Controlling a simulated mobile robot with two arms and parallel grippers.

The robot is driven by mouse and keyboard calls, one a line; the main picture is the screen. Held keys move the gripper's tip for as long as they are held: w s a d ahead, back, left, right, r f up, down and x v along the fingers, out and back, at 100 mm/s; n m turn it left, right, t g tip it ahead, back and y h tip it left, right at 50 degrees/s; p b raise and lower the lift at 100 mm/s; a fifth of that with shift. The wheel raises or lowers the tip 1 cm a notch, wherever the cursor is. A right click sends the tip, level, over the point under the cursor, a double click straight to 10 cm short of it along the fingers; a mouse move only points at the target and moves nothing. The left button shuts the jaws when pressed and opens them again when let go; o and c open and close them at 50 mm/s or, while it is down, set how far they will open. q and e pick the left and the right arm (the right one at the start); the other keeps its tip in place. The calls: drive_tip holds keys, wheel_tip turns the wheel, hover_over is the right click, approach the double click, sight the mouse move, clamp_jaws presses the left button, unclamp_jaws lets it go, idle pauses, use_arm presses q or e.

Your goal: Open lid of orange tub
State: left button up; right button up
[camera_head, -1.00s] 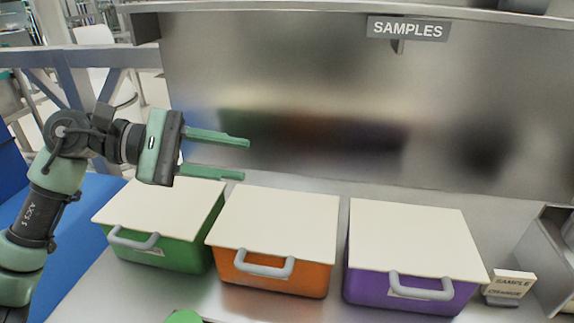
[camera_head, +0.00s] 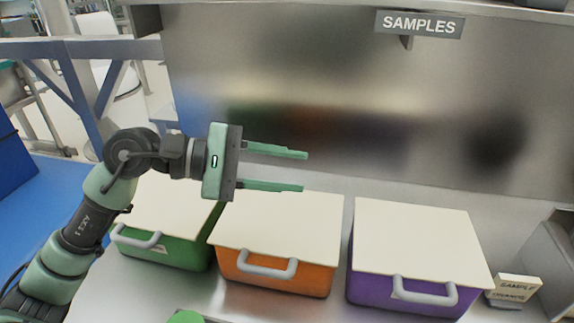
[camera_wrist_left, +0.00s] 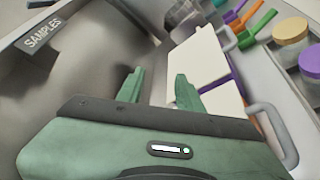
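The orange tub (camera_head: 275,279) stands in the middle of three tubs on the metal bench. Its cream lid (camera_head: 290,225) lies flat on top and is shut, and a grey handle (camera_head: 268,268) is at its front. My left gripper (camera_head: 305,171) is open and empty, with its fingers pointing right above the back part of this lid. In the left wrist view the two green fingers (camera_wrist_left: 158,85) are apart with nothing between them. The orange tub is mostly hidden in that view. Only a green tip of my right gripper may show at the bottom edge of the head view.
A green tub (camera_head: 170,250) stands to the left and a purple tub (camera_head: 410,290) to the right, both with cream lids shut. A steel back wall with a SAMPLES sign (camera_head: 420,24) rises behind. A small sample box (camera_head: 515,287) stands at the right.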

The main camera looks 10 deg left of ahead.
use_arm(q)
clamp_jaws()
idle(0.9)
drive_tip(key=c, duration=0.8)
unclamp_jaws()
unclamp_jaws()
drive_tip(key=b+v, duration=0.2)
drive_tip(key=v, duration=0.6)
drive_tip(key=shift+b, duration=0.4)
